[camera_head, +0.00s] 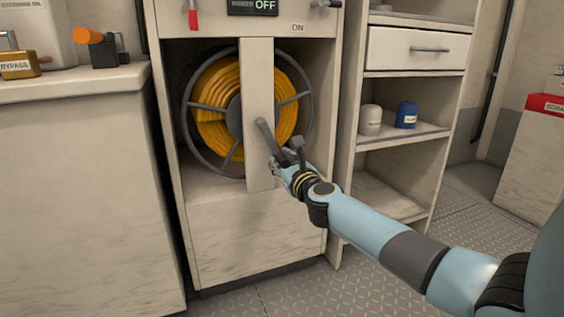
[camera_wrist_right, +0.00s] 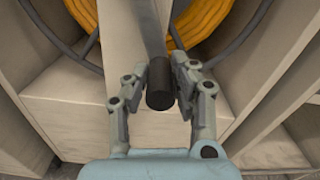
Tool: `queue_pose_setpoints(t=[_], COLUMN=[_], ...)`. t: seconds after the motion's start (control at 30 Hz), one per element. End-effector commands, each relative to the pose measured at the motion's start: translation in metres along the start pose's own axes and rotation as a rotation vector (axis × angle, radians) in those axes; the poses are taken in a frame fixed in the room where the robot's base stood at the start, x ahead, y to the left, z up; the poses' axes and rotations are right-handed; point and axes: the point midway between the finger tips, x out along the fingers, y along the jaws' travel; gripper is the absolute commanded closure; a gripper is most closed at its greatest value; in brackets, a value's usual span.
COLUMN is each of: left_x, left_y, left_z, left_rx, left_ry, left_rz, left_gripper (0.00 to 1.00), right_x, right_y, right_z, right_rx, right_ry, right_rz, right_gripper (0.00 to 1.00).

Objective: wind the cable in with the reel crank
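The reel (camera_head: 188,125) is a grey spoked wheel with orange-yellow cable (camera_head: 222,82) wound on it, set in a cabinet recess behind a pale upright panel (camera_head: 258,80). The grey crank arm (camera_head: 266,136) slants down to the right across the panel. My right gripper (camera_head: 277,165) is at its lower end. In the right wrist view, my right gripper (camera_wrist_right: 165,70) has one finger against each side of the dark, round crank handle (camera_wrist_right: 160,88). It looks shut on the handle. The handle is mostly hidden by the fingers in the head view. My left gripper is not in view.
Above the reel are a display reading OFF (camera_head: 265,5) and a red lever (camera_head: 193,17). A counter (camera_head: 90,80) stands left, with an orange-ended handle and a brass BYPASS block (camera_head: 18,66). Right is a shelf unit (camera_head: 400,138) with a white and a blue container (camera_head: 406,115).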

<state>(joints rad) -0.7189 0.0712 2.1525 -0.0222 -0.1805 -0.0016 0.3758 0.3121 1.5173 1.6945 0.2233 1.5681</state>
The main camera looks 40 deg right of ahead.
Motion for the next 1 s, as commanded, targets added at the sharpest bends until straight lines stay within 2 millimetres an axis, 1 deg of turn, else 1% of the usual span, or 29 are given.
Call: queue_pose_setpoints(t=[0.03,0.1,0.57,0.7,0.77,0.83,1.0], left_x=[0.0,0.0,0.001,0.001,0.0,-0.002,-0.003], left_y=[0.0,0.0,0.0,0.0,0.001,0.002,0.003], left_z=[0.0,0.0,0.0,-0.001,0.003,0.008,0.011], left_rx=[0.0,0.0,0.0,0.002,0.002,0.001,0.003], left_ry=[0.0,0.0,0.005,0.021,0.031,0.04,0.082], left_rz=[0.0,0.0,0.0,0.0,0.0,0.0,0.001], left_gripper=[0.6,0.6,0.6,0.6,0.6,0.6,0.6], right_x=[0.0,0.0,0.0,0.0,-0.001,-0.001,-0.001], right_y=[0.0,0.0,0.002,0.007,0.01,0.014,0.028], right_z=[0.0,0.0,-0.001,-0.002,-0.003,-0.004,-0.004], right_rx=[0.0,0.0,0.018,0.066,0.096,0.142,0.282], right_ry=[0.0,0.0,0.001,0.001,0.001,0.002,0.003], right_rz=[0.0,0.0,0.0,0.0,0.0,0.0,0.0], right_gripper=[0.94,1.0,1.0,1.0,1.0,1.0,1.0])
